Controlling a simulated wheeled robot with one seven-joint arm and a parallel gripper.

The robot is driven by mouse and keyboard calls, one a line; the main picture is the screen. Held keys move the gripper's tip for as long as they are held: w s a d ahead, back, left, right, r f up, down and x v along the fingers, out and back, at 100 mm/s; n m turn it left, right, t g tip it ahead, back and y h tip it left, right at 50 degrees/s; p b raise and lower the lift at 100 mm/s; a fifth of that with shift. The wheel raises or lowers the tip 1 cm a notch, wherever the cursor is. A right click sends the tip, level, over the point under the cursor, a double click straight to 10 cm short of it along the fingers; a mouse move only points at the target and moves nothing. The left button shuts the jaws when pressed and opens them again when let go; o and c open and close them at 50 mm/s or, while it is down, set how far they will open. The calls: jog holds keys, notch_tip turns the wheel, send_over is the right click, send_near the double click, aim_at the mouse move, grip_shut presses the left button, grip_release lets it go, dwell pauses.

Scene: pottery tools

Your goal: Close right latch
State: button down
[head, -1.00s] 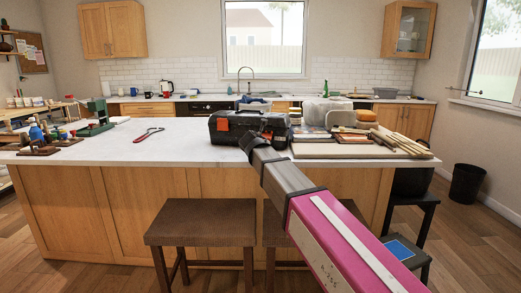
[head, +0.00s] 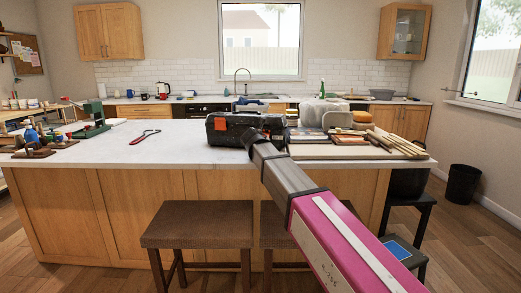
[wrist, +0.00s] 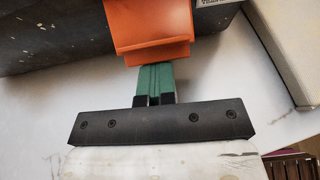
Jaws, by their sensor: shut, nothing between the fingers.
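The dark toolbox (head: 232,133) stands on the white island top, with its left orange latch (head: 221,124) in sight in the head view. My arm covers the right part of its front there. In the wrist view an orange latch (wrist: 152,35) hangs on the dark toolbox wall (wrist: 55,35). My gripper (wrist: 154,68) is shut, its green fingers together and empty. The fingertips are at the lower edge of the latch and partly hidden by it; I cannot tell whether they touch.
Boards and wooden tools (head: 385,143) lie to the right of the toolbox. Red-handled pliers (head: 145,136) lie to its left, with clear top between. Stools (head: 197,224) stand in front of the island.

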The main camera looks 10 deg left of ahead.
jog(key=shift+r, duration=0.6)
jog(key=shift+s+r, duration=1.5)
jog(key=shift+r, duration=0.35)
jog(key=r, duration=0.1)
jog(key=w+r, duration=0.1)
jog(key=r, duration=0.1)
jog(key=w+r, duration=0.1)
jog(key=shift+w+r, duration=0.1)
jog(key=shift+r, duration=0.05)
jog(key=shift+w, duration=0.1)
